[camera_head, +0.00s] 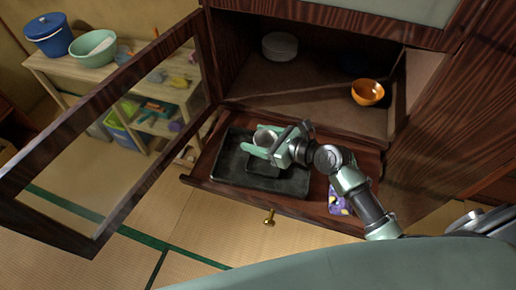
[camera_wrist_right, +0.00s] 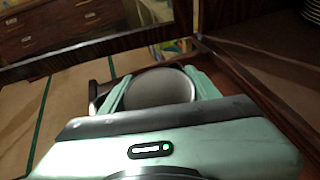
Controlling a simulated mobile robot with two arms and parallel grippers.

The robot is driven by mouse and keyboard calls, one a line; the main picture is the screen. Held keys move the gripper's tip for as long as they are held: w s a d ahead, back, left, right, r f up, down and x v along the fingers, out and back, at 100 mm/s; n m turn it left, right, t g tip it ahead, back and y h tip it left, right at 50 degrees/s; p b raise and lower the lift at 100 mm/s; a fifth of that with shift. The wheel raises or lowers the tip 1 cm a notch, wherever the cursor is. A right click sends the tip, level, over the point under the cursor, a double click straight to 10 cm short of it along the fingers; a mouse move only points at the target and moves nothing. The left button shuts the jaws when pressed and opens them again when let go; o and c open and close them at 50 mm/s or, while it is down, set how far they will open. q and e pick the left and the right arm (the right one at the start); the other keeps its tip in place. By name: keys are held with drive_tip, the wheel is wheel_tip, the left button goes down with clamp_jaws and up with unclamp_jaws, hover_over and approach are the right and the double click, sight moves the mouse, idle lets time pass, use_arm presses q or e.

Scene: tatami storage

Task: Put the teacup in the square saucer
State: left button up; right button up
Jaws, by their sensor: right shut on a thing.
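The teacup (camera_head: 265,138), pale grey and round, is between the fingers of my right gripper (camera_head: 261,145). In the right wrist view its open rim and grey inside (camera_wrist_right: 160,88) show between the two green fingers (camera_wrist_right: 158,90). The gripper is shut on the cup, over a black tray (camera_head: 228,172) in the pulled-out drawer. A dark square shape, likely the square saucer (camera_head: 262,168), lies in the tray just below the gripper, partly hidden. I cannot tell whether the cup touches anything beneath it. My left gripper is not in view.
An open glass door (camera_head: 110,125) stands to the left. The cabinet shelf above holds stacked plates (camera_head: 280,46) and an orange bowl (camera_head: 367,92). A purple patterned item (camera_head: 338,201) lies in the drawer right of the tray. A brass knob (camera_head: 269,217) projects in front.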

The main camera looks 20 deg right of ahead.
drive_tip(key=shift+f+b, duration=0.45)
drive_tip(key=shift+f, duration=1.95)
drive_tip(key=shift+f, duration=0.1)
drive_tip(key=o, duration=1.5)
drive_tip(key=shift+c, duration=0.2)
drive_tip(key=shift+s+d+r, duration=0.2)
drive_tip(key=shift+s+d, duration=0.05)
drive_tip(key=shift+s, duration=0.05)
drive_tip(key=b+v, duration=0.1)
drive_tip(key=v, duration=1)
drive_tip(key=shift+d, duration=0.1)
